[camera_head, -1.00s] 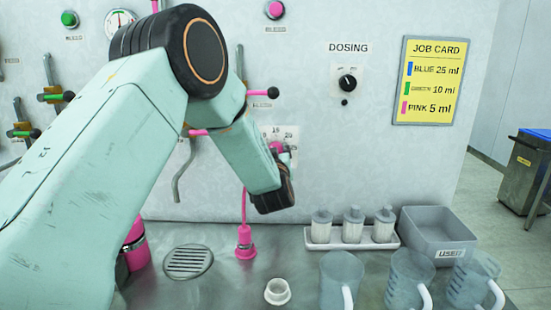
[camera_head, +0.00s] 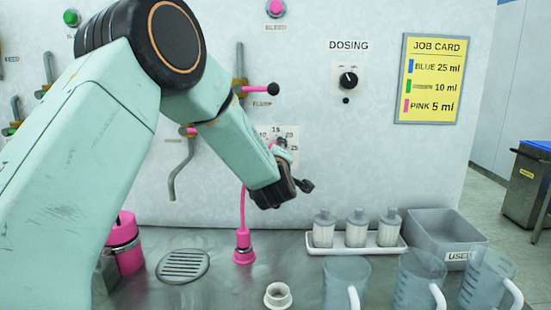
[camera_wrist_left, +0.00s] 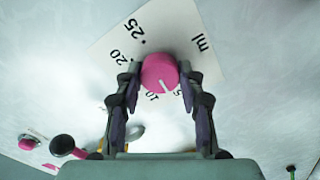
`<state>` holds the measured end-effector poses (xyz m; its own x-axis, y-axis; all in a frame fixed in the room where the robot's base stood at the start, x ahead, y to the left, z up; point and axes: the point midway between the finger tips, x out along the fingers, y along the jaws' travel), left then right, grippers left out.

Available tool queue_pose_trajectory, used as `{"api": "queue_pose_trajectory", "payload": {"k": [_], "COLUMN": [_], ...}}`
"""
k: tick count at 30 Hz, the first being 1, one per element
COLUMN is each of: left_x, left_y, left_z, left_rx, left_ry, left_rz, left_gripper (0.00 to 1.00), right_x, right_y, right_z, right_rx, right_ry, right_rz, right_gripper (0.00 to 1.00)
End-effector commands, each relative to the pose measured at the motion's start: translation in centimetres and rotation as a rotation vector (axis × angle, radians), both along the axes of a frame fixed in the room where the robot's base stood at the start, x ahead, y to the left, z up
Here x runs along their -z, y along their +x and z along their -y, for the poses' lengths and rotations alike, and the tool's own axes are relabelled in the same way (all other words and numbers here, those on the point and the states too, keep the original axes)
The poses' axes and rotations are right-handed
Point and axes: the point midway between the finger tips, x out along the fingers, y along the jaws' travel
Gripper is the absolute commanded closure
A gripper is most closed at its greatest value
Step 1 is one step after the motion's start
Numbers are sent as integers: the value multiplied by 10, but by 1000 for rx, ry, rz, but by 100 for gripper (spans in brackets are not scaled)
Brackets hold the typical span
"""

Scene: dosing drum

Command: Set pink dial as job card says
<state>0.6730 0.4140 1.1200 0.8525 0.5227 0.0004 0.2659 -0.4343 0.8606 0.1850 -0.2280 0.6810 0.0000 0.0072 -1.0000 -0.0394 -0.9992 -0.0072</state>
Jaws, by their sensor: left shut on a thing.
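The pink dial (camera_wrist_left: 160,72) shows in the left wrist view on its white scale plate (camera_head: 291,132) with 5, 10, 20 and 25 marks and "ml". My left gripper (camera_wrist_left: 159,82) is shut on it, a finger on each side. The dial's white pointer line lies between the 10 and the 5. In the head view my gripper hides the dial and part of the plate. The job card (camera_head: 431,80) is yellow and reads blue 25 ml, green 10 ml, pink 5 ml. My right gripper is not in view.
A pink-knobbed flush lever (camera_head: 258,88) sticks out above the dial. A black DOSING knob (camera_head: 348,80) is to the right. Below stand a white bottle tray (camera_head: 355,249), a grey used bin (camera_head: 440,232), clear jugs (camera_head: 418,277) and a white ring (camera_head: 278,296).

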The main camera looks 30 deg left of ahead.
Motion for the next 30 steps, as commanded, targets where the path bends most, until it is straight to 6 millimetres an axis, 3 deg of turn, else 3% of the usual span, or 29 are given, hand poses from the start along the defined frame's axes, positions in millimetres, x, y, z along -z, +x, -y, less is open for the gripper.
{"api": "queue_pose_trajectory", "payload": {"k": [22, 23, 30], "left_x": [1, 1, 1], "left_y": [0, 0, 0], "left_z": [0, 0, 0], "left_rx": [1, 1, 0], "left_ry": [-69, -69, -68], "left_rz": [39, 39, 40], "left_gripper": [93, 60, 39], "right_x": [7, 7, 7], "right_y": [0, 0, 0], "right_z": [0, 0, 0], "right_rx": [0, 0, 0], "right_ry": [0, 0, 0], "right_rz": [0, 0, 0], "right_gripper": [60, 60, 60]}}
